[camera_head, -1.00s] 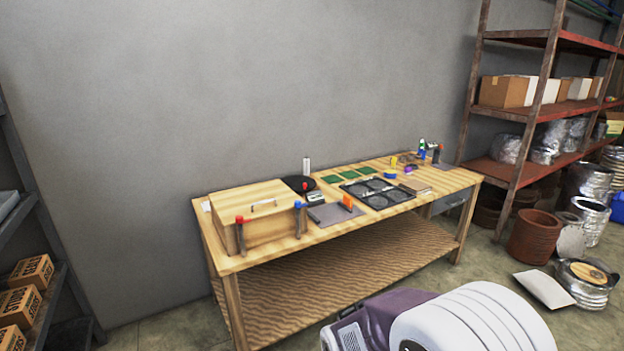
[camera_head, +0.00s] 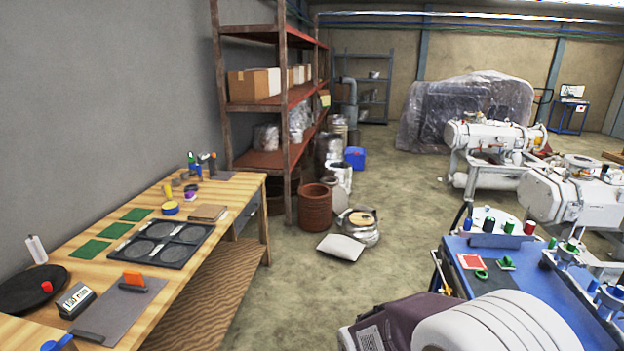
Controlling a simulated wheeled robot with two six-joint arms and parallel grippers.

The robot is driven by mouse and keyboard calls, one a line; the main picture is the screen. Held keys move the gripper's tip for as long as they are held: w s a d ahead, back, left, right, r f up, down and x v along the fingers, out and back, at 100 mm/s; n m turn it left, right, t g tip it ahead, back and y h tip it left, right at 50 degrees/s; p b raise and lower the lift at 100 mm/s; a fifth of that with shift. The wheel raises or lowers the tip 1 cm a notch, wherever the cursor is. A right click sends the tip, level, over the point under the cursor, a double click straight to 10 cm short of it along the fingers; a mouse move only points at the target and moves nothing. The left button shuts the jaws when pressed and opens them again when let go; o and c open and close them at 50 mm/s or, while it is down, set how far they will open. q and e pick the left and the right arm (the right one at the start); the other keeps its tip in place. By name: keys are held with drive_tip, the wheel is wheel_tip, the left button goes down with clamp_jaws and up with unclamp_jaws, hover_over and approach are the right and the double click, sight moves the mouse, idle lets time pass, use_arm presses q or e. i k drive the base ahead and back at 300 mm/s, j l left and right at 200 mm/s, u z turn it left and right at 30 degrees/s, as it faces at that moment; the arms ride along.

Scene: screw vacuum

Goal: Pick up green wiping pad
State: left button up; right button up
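Three flat green pads lie in a row on the wooden workbench (camera_head: 205,245) at the left, against the wall side: a near one (camera_head: 90,249), a middle one (camera_head: 115,230) and a far one (camera_head: 137,214). I cannot tell which of them, if any, is the wiping pad. Other green items (camera_head: 506,263) lie on the blue table at the right. Neither of my grippers is in view.
A black tray with round recesses (camera_head: 160,242) lies beside the pads. A grey mat (camera_head: 118,308) and a black disc (camera_head: 30,288) are nearer. The blue table (camera_head: 545,290) stands at right. Open floor (camera_head: 290,290) lies between, with a white sack (camera_head: 341,248) farther back.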

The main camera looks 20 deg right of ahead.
sight(507, 264)
drive_tip(key=i+l+z, duration=0.2)
drive_tip(key=i+z, duration=0.15)
drive_tip(key=i, duration=0.2)
drive_tip(key=i+z, duration=0.4)
drive_tip(key=i, duration=0.15)
drive_tip(key=i+j+z, duration=0.1)
drive_tip(key=i+z, duration=0.25)
drive_tip(key=i, duration=0.25)
